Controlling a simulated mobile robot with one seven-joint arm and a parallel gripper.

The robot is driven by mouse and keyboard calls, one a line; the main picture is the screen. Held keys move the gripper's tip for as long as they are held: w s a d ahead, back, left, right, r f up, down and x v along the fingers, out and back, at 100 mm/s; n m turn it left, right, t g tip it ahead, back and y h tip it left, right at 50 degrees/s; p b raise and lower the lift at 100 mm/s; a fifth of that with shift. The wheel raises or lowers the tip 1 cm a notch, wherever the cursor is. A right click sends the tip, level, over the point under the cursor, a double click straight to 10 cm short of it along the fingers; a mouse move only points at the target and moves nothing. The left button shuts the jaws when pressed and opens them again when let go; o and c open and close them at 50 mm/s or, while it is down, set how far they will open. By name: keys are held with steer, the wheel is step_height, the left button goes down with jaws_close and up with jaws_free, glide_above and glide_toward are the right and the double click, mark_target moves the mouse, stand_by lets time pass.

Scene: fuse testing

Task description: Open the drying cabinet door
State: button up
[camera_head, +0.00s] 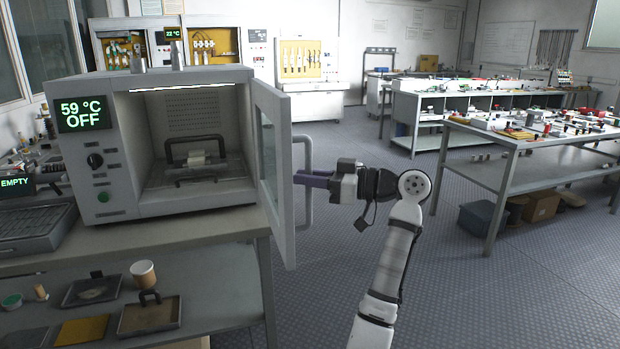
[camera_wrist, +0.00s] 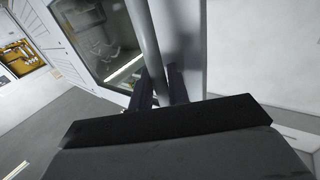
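The drying cabinet (camera_head: 178,148) stands on the bench at left, its display reading "59 °C OFF". Its door (camera_head: 274,165) stands wide open, swung out at the right side and showing the lit interior. The vertical door handle (camera_head: 308,214) is on the door's outer face. My gripper (camera_head: 304,179) is at the handle's middle height, its dark purple fingers across the bar. In the wrist view the handle bar (camera_wrist: 143,35) runs down between the two fingers, with no clear gap beside it, so my gripper (camera_wrist: 161,88) looks shut on it. The fingertip contact is partly hidden.
Inside the cabinet a rack holds a pale block (camera_head: 197,158). A lower shelf (camera_head: 225,285) bears trays and a cup (camera_head: 144,273). A worktable (camera_head: 490,190) with small parts stands at right. The floor between is clear.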

steer(key=o, duration=0.3)
steer(key=shift+a, duration=0.2)
steer(key=shift+d, duration=0.2)
steer(key=b+v, duration=0.2)
steer(key=v, duration=1.1)
steer(key=shift+d+b, duration=0.3)
steer(key=shift+s, duration=0.1)
